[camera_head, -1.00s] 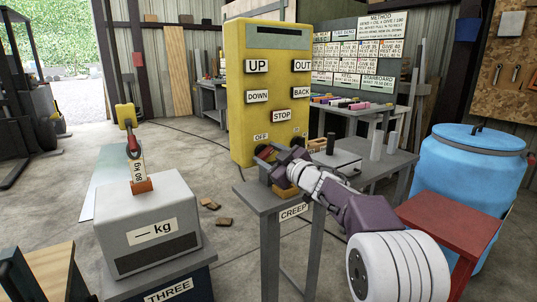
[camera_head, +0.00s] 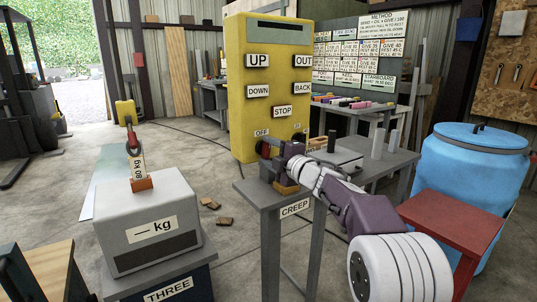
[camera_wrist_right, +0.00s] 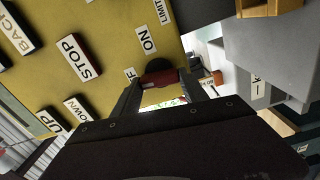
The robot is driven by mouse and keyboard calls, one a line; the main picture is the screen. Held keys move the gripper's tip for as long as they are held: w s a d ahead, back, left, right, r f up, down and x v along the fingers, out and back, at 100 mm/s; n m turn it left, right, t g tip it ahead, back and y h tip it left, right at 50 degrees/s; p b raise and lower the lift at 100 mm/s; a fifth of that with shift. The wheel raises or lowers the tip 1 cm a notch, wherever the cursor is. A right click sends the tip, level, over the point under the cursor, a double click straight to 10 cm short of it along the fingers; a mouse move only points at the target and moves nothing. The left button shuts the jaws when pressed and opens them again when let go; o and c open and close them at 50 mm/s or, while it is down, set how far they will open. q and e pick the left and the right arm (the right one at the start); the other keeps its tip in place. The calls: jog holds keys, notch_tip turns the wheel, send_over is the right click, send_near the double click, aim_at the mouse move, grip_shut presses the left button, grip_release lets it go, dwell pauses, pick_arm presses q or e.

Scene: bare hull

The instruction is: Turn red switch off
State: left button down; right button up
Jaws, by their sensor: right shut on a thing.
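The yellow control panel (camera_head: 236,120) stands at the centre, with an OFF label (camera_head: 261,133) and an ON label (camera_head: 297,125) low on its face. My right gripper (camera_head: 267,149) is at the panel just below the OFF label. In the right wrist view its two fingers (camera_wrist_right: 160,84) are closed on the red switch handle (camera_wrist_right: 159,77), which has a dark round base behind it. The ON label (camera_wrist_right: 148,40) is close by there; the OFF label is partly hidden. Which label the switch points to I cannot tell. My left gripper is out of view.
A grey stand marked CREEP (camera_head: 294,208) is just below my right gripper. A grey scale box (camera_head: 150,215) stands front left. A blue barrel (camera_head: 470,185) and a red table (camera_head: 450,220) stand at the right.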

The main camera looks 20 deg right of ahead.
jog(key=shift+f+n, duration=0.15)
jog(key=shift+n, duration=0.55)
jog(key=o, duration=1.4)
jog(key=shift+s, duration=0.1)
jog(key=v, duration=0.9)
jog(key=shift+d, duration=0.1)
